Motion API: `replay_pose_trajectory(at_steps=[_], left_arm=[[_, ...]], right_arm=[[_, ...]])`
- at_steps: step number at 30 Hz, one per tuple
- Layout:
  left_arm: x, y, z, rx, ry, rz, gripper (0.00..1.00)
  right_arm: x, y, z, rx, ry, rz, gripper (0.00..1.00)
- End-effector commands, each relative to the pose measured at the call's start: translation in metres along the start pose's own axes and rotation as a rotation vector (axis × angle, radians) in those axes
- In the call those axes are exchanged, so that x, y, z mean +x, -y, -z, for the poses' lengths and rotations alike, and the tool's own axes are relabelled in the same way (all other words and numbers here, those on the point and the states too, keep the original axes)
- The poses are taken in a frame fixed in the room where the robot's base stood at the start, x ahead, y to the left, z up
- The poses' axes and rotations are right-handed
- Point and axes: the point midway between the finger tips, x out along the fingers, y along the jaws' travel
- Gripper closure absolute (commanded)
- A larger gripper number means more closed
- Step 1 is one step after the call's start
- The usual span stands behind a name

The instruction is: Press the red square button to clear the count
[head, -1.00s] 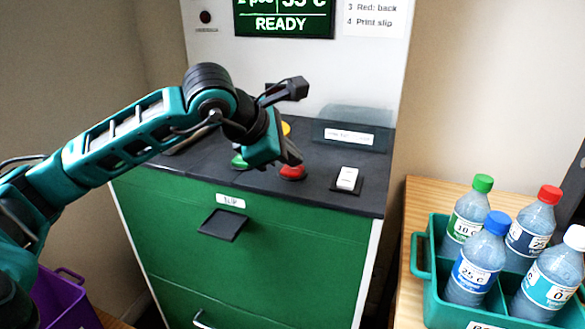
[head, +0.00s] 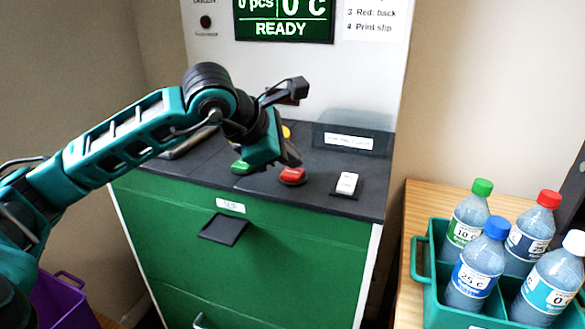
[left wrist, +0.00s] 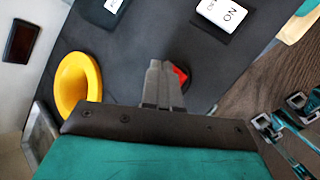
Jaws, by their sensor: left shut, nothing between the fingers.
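The red button (head: 292,175) is on the dark top of the green cabinet, near its front edge. In the left wrist view only a small part of the red button (left wrist: 179,74) shows past my fingers. My left gripper (head: 291,158) is shut and empty, with its tips just over the red button; I cannot tell whether they touch it. It also shows in the left wrist view (left wrist: 160,68). The display (head: 284,18) reads "0 pcs", "0 C" and "READY". My right gripper is not in view.
A green button (head: 241,167) and a yellow button (left wrist: 78,86) are close to my left gripper. A white rocker switch (head: 346,183) is right of the red button. A teal crate (head: 421,262) with several bottles stands on the wooden table at right. A purple bin (head: 66,301) is lower left.

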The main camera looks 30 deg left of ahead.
Motion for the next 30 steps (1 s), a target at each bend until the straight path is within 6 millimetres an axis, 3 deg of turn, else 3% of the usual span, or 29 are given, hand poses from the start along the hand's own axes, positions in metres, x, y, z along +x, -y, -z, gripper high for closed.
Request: replay_pose_trajectory(at_steps=[14,30], left_arm=[[-0.006,-0.004,-0.004,0.0,0.001,-0.001,1.0],[-0.039,-0.029,-0.029,-0.001,0.001,-0.001,1.0]], right_arm=[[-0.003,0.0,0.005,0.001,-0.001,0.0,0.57],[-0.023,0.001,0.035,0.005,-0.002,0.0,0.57]])
